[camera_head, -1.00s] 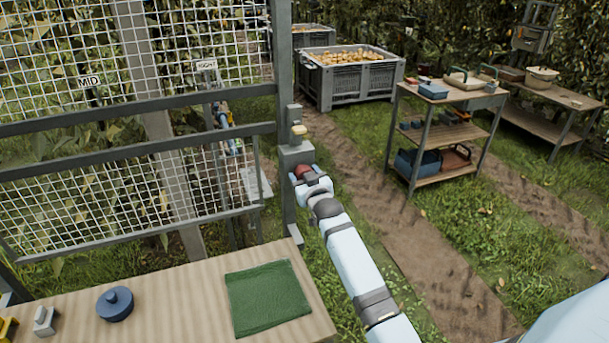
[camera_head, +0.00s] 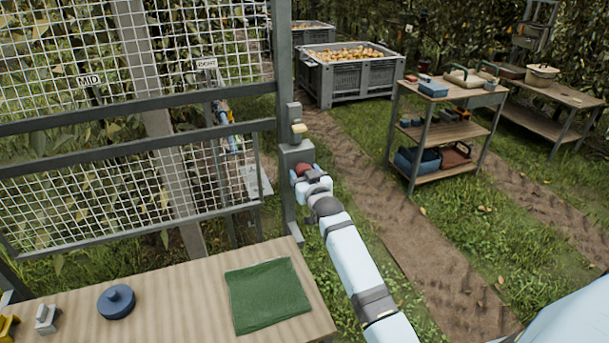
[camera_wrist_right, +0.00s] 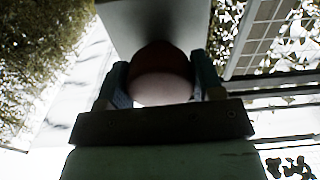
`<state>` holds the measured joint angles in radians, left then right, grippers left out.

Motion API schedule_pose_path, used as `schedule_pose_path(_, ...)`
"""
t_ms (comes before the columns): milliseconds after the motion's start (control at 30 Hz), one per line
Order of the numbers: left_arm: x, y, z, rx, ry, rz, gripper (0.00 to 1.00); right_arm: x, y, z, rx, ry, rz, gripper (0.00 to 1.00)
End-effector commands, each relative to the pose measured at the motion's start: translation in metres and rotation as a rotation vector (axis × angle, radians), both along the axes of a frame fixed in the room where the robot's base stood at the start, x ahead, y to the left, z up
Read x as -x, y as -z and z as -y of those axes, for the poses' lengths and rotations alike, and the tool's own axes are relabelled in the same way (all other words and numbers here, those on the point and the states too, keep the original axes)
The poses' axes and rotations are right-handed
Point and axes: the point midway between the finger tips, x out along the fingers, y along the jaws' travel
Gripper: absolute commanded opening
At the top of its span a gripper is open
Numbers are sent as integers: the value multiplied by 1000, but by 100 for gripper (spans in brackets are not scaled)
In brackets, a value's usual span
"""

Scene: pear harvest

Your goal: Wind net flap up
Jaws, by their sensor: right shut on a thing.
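The net flap (camera_head: 130,190) is a white wire grid in a grey frame, hanging at a tilt below the crossbar at the left. A grey post (camera_head: 283,110) stands at its right side and carries a grey box (camera_head: 296,152). A reddish round knob (camera_head: 303,169) sits on the front of the box. My right gripper (camera_head: 306,175) is shut on this knob. In the right wrist view the knob (camera_wrist_right: 162,75) sits between the two blue fingers, against a grey surface. My left gripper is not in view.
A shelf cart (camera_head: 450,130) and a grey crate of pears (camera_head: 350,80) stand behind at the right. Dirt track and grass lie between.

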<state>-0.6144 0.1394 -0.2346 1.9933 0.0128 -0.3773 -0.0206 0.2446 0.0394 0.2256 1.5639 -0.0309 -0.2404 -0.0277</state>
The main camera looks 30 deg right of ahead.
Motion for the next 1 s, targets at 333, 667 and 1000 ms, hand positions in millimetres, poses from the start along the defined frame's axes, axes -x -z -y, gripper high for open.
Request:
schedule_pose_path(333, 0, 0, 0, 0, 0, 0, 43, 0, -1, 0, 1, 0, 1, 37)
schedule_pose_path(667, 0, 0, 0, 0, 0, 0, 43, 0, -1, 0, 1, 0, 1, 37)
schedule_pose_path(1000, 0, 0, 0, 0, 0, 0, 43, 0, -1, 0, 1, 0, 1, 87)
